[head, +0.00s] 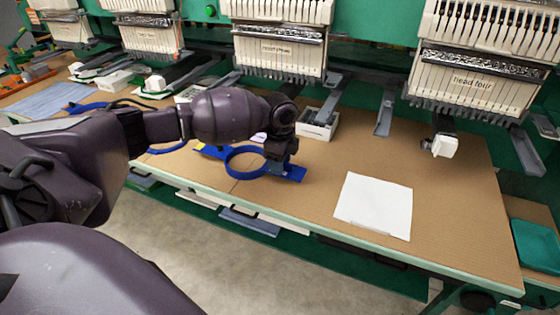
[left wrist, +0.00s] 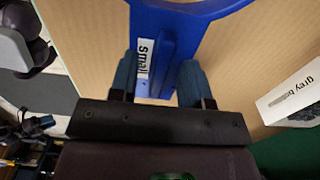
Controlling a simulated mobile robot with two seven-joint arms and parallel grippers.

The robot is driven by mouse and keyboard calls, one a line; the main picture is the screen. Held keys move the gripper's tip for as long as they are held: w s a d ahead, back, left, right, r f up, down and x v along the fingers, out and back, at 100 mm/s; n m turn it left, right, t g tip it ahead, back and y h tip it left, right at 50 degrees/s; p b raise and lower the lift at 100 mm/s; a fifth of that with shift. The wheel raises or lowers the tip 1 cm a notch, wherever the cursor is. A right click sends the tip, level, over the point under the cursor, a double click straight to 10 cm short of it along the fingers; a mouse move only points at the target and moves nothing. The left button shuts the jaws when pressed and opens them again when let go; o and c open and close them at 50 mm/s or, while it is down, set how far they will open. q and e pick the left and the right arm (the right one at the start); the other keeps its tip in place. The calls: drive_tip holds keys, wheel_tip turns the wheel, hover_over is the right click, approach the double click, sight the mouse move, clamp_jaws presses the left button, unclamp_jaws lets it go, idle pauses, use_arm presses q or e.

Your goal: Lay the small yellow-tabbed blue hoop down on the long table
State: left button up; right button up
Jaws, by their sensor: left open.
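The small blue hoop (head: 294,173) lies on the long table (head: 450,210). Its ring is in front of my left gripper, with yellow tabs toward its ends. My left gripper (head: 277,166) points down over the bar at the hoop's right side. In the left wrist view the hoop (left wrist: 185,18) shows its bar and a white label reading "small". The open fingers of my left gripper (left wrist: 158,82) stand on either side of this bar, with gaps visible beside it.
A white sheet (head: 375,206) lies to the right. A small white box (head: 318,126) stands behind the gripper; a white "grey b..." box (left wrist: 296,92) shows in the wrist view. Other blue hoops (head: 168,149) lie to the left. Embroidery heads (head: 280,50) overhang the back edge.

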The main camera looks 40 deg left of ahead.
use_arm(q)
drive_tip(key=shift+r, duration=0.2)
wheel_tip(320, 180, up, 10)
drive_tip(key=p, duration=0.1)
drive_tip(key=shift+r+p, duration=0.25)
drive_tip(key=shift+p, duration=0.15)
drive_tip(key=shift+s+f, duration=0.1)
